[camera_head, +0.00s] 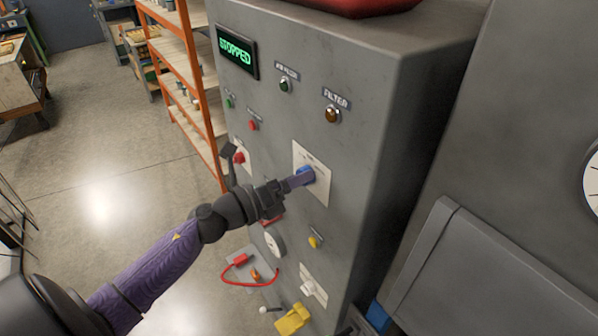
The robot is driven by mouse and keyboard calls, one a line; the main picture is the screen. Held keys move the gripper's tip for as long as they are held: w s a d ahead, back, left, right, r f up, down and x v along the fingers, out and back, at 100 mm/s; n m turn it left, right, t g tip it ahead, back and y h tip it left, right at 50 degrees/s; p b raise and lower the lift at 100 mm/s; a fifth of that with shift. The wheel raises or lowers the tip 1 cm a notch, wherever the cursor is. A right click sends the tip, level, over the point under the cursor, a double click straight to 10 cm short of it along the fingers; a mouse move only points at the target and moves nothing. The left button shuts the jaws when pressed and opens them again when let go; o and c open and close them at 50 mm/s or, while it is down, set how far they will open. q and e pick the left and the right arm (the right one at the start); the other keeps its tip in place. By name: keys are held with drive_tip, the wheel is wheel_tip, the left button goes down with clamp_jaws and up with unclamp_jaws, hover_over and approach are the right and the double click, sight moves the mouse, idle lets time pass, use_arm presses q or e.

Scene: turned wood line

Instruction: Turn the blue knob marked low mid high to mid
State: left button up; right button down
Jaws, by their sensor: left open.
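The blue knob (306,173) sits on a pale plate (318,191) on the front of a grey control cabinet (345,75). The marks on the plate are too small to read, and which way the knob points cannot be told. My left gripper (299,179) reaches in from the lower left with its fingertips at the knob and covers part of it. Its jaws are open; whether they touch the knob cannot be seen. My right gripper is not in view.
A display reading STOPPED (237,52), a green lamp (285,85) and a FILTER lamp (332,114) are above. A red button (239,158) and lever are left of the knob. Orange shelving (186,62) stands behind.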

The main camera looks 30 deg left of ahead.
use_arm(q)
drive_tip(key=shift+w+d, duration=0.15)
drive_tip(key=shift+w, duration=0.15)
clamp_jaws()
drive_tip(key=shift+n, duration=0.3)
drive_tip(key=n+p, duration=0.2)
drive_tip(key=n, duration=0.1)
drive_tip(key=shift+n+p, duration=1.1)
drive_tip(key=shift+n, duration=1.5)
drive_tip(key=shift+f, duration=0.1)
